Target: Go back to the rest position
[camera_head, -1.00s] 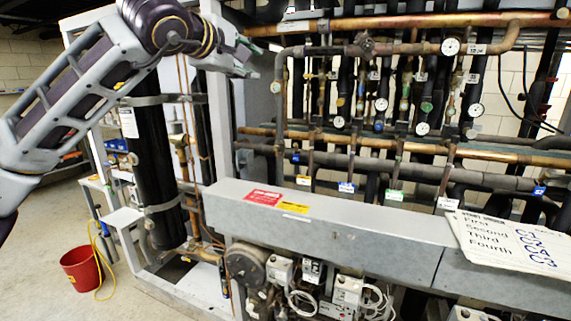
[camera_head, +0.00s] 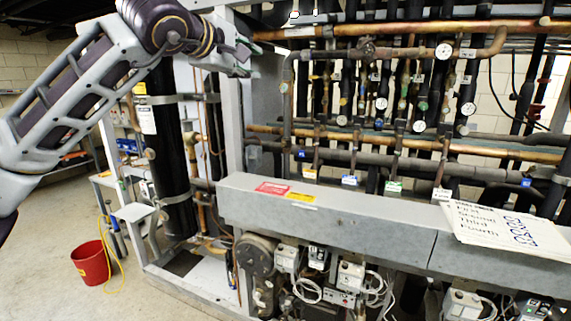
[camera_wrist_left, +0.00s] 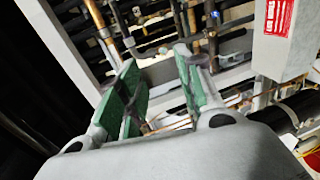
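My left gripper (camera_head: 243,60) is at the upper left of the head view, in front of the rack's grey upright post. In the left wrist view its two green-padded fingers (camera_wrist_left: 160,92) stand apart with nothing between them. The rack's pipes show beyond the fingers. My right gripper does not show in either view.
The compressor rack (camera_head: 330,215) fills the middle and right, with copper pipes (camera_head: 400,28) and gauges. A paper sign (camera_head: 505,235) lies on its grey beam. A red bucket (camera_head: 91,263) with a yellow cord stands on the clear floor at left.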

